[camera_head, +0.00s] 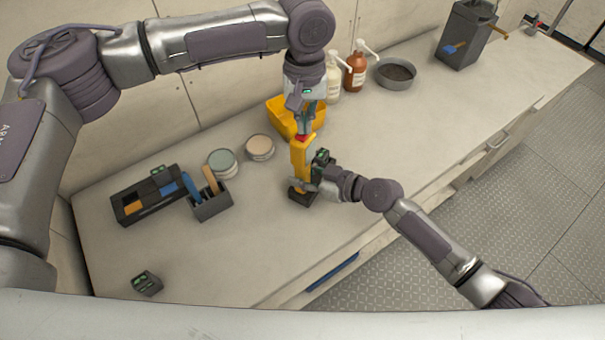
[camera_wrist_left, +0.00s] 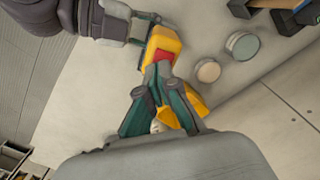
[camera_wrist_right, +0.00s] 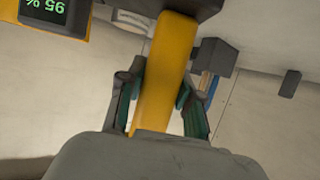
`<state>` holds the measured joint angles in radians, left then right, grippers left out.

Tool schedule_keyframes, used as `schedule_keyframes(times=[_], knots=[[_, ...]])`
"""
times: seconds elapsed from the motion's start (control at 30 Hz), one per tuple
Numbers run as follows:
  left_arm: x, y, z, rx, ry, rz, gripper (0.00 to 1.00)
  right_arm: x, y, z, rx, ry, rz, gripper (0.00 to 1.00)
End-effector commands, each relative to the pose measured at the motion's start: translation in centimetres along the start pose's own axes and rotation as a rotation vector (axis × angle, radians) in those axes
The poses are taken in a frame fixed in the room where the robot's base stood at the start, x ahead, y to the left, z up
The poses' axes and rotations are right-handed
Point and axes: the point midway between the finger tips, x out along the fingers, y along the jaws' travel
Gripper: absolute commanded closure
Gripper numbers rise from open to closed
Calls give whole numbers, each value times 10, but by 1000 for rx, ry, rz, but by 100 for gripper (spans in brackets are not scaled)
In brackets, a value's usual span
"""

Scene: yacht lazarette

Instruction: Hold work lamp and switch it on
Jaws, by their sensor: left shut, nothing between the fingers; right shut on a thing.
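The yellow work lamp (camera_head: 300,160) has a dark base and stands roughly upright over the counter. My right gripper (camera_head: 307,186) is shut around its lower yellow body, which also shows between the fingers in the right wrist view (camera_wrist_right: 165,70). My left gripper (camera_head: 304,130) is shut and empty, pointing down just above the lamp's top. A red part (camera_wrist_left: 162,70) shows at the lamp's top by the left fingertips in the left wrist view. I cannot tell whether they touch it. No light from the lamp is visible.
A yellow bin (camera_head: 283,110) stands just behind the lamp. Two round tins (camera_head: 260,147), a dark tool holder (camera_head: 212,205) and a black tray (camera_head: 130,208) are to the left. Bottles (camera_head: 355,72) and a grey bowl (camera_head: 397,78) stand behind right. The counter's front left is mostly clear.

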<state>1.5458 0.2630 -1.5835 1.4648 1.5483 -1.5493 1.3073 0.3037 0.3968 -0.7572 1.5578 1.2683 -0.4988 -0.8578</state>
Motion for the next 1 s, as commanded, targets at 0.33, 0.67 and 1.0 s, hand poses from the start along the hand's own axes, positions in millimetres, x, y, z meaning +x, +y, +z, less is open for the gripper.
schedule_keyframes(times=[0.33,0.67,1.0], knots=[[6,0,0,0,-1,0,100,0,0,0,0,-1,0,100],[-13,0,0,0,0,1,100,0,0,0,0,-1,0,100],[-41,0,0,0,-1,1,100,0,0,0,0,-1,0,100]])
